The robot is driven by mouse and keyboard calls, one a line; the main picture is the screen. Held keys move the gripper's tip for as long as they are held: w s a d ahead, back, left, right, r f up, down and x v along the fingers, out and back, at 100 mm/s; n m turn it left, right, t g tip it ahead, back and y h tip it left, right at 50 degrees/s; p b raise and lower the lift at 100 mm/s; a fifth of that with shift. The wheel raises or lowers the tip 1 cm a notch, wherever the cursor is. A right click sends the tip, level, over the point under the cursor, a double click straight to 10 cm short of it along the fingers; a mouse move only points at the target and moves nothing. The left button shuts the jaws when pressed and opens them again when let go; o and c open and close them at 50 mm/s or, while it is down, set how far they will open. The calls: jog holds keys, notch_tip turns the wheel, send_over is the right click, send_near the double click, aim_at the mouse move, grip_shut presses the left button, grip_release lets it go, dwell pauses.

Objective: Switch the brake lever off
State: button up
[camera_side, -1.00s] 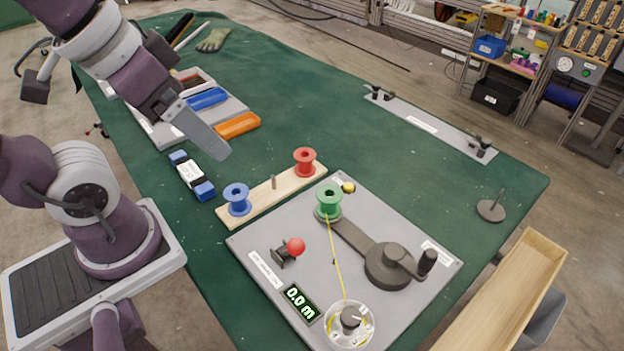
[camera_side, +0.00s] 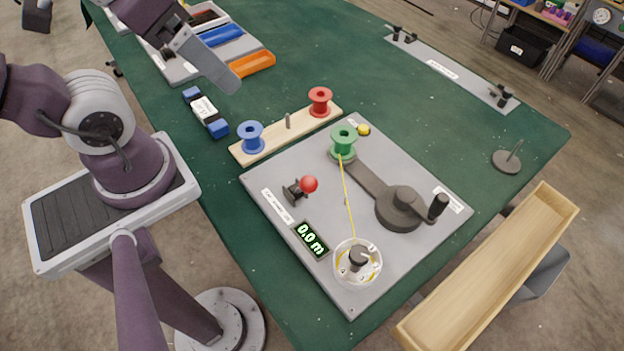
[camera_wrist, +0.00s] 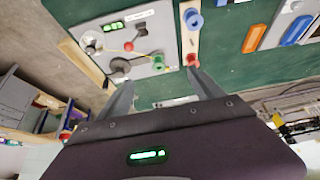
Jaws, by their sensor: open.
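The brake lever (camera_side: 301,188) has a red ball knob on a short dark mount and stands at the left part of the grey plate (camera_side: 300,235). It leans to the right in the side view. The red knob also shows in the wrist view (camera_wrist: 129,46). My gripper (camera_side: 234,84) is high above the table, up and left of the lever and well apart from it. In the wrist view its two fingers (camera_wrist: 160,76) are spread with nothing between them. The display (camera_side: 311,240) beside the lever reads 0.0 m.
A green spool (camera_side: 343,140) feeds yellow thread to a clear round drum (camera_side: 358,262). A dark crank (camera_side: 402,208) stands right of the lever. Blue (camera_side: 251,137) and red (camera_side: 320,101) spools stand on a wooden rack. A wooden trough (camera_side: 490,270) lies at right.

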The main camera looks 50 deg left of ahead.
jog(key=c, duration=0.3)
jog(key=w+m, duration=0.1)
jog(key=w+d+m, duration=0.1)
jog(key=w+f+m+g, duration=0.1)
jog(key=shift+d, duration=0.35)
jog(key=c, duration=0.8)
jog(key=w+d+f+m, duration=0.1)
jog(key=w+d+f+m+g, duration=0.1)
jog(key=w+d+m, duration=0.1)
jog(key=w+d+f+m, duration=0.1)
jog(key=m, duration=0.1)
jog(key=shift+w+d+g, duration=0.2)
jog(key=shift+g, duration=0.1)
grip_shut()
jog(key=w+d+f+m+g, duration=0.2)
jog(key=d+f+m, duration=0.6)
jog(key=d+f, duration=0.1)
jog(key=shift+d+f, duration=0.3)
jog(key=shift+d, duration=0.3)
